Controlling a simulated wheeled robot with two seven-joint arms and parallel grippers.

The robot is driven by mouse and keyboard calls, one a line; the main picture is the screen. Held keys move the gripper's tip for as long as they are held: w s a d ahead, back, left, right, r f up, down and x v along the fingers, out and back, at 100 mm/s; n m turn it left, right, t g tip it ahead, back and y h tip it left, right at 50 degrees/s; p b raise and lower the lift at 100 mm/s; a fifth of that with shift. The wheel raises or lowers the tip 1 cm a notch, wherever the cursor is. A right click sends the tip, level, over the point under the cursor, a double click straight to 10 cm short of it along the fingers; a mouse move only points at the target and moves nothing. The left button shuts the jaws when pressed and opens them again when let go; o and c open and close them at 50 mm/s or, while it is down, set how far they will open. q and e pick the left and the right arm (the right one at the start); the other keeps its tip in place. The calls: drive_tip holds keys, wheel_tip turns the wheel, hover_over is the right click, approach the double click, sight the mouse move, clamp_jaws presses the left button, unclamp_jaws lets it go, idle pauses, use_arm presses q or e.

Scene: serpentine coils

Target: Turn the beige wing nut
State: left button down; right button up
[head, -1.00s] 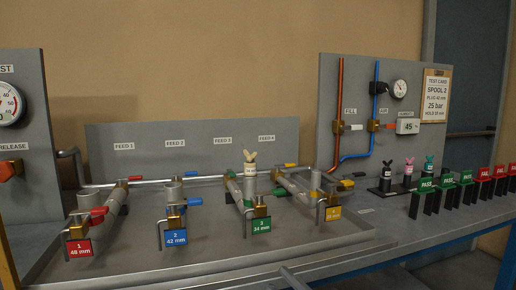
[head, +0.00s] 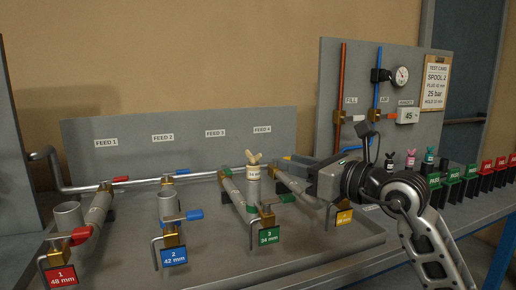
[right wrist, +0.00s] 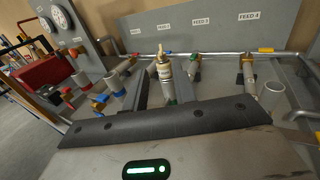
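The beige wing nut (head: 253,157) sits on top of a beige-capped plug (head: 253,172) on the feed 3 pipe, behind the green 34 mm tag. It also shows in the right wrist view (right wrist: 161,56), near the middle. My right gripper (head: 286,170) reaches in from the right and points left at the plug, its tips a little to the right of it. In the right wrist view its two dark fingers (right wrist: 162,84) stand apart, with the plug seen between them and nothing held. My left gripper is in neither view now.
Feed pipes with a red tag (head: 61,276), blue tag (head: 174,256), green tag (head: 268,236) and yellow tag (head: 344,217) stand in a grey tray. Upright pipe stubs and valve levers surround the plug. Black, pink and teal wing-nut plugs (head: 410,160) stand at the right.

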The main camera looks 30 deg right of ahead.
sight(261, 154)
drive_tip(key=p+x, duration=0.2)
drive_tip(key=x, duration=0.8)
drive_tip(key=shift+w, duration=0.2)
clamp_jaws()
